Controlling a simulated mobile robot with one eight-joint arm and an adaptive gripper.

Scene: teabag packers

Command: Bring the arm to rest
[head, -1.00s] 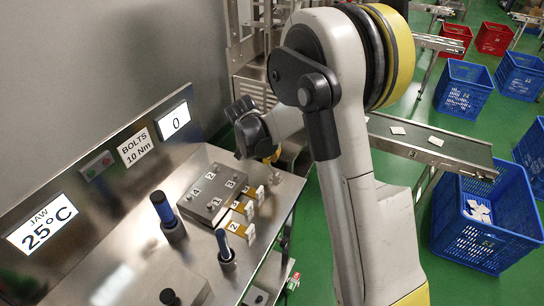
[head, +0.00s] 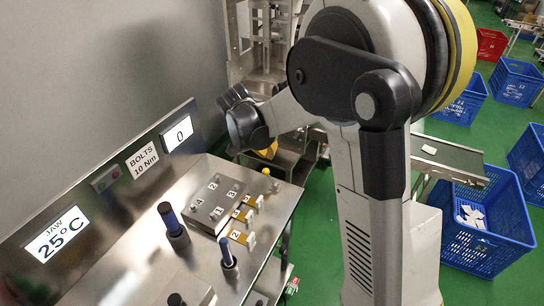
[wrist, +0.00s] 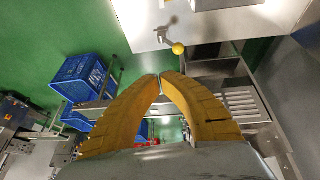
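My arm reaches across the head view, with its wrist bent over the far end of the steel bench (head: 190,262). My gripper's yellow fingers (head: 264,151) show only partly below the dark wrist. In the wrist view the two curved fingers of my gripper (wrist: 160,77) come together at their tips, with nothing seen between them. Past the tips is a yellow ball-ended lever (wrist: 178,48) on the bench edge. It also shows in the head view (head: 266,171), apart from the gripper.
The bench carries a bolted plate (head: 216,205), yellow numbered tags (head: 238,237) and blue-handled tools (head: 168,217) (head: 225,248). A panel with screens (head: 57,234) stands behind. A blue crate (head: 488,228) and a conveyor (head: 452,157) are at the right. Green floor lies between.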

